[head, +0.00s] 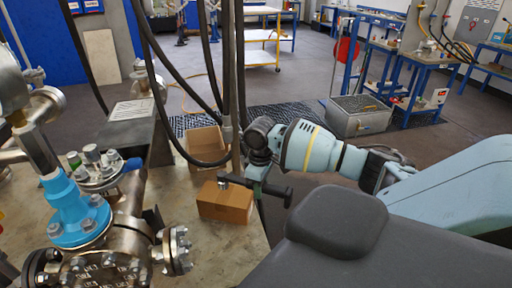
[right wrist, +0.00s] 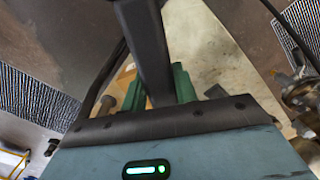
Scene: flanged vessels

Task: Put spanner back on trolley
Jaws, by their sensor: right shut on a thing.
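My right gripper (head: 262,182) reaches in from the right, above the near bench. It is shut on the spanner (head: 276,190), a dark bar held crosswise; the gripper hides part of it. In the right wrist view the spanner (right wrist: 148,45) is a dark bar running up from between the green fingers (right wrist: 160,90). A shelved trolley (head: 263,36) with a yellow frame and pale shelves stands at the back, far from the gripper. I cannot tell for certain that it is the task's trolley. My left gripper is not in view.
A cardboard box (head: 225,203) sits on the bench (head: 205,255) below the gripper, with an open box (head: 205,146) behind it. Flanged vessels with a blue fitting (head: 75,212) stand at left. Dark hoses (head: 232,75) hang near the gripper. A grey bin (head: 357,117) stands on the floor.

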